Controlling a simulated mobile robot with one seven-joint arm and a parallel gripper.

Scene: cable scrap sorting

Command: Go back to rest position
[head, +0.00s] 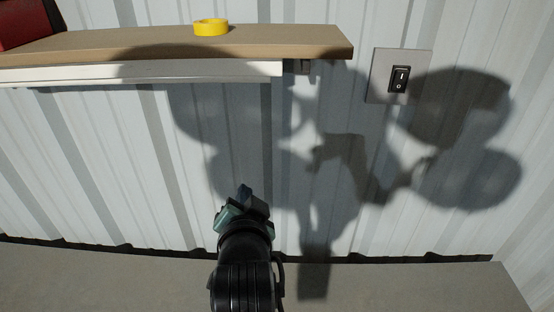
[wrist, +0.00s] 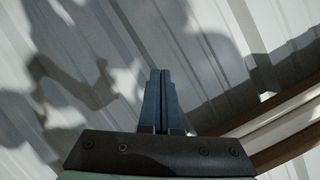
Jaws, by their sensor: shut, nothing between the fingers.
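My gripper (head: 245,194) is in the lower middle of the head view, in front of the corrugated wall (head: 200,160) and above the grey surface below. In the wrist view my gripper (wrist: 160,72) points at the wall, its two fingers together with nothing between them. No cable scrap shows in either view.
A wooden shelf (head: 270,42) with a yellow tape roll (head: 210,27) and a red object (head: 22,22) is at the upper left. A switch plate (head: 400,76) is on the wall at the right. The grey surface (head: 420,285) below looks clear.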

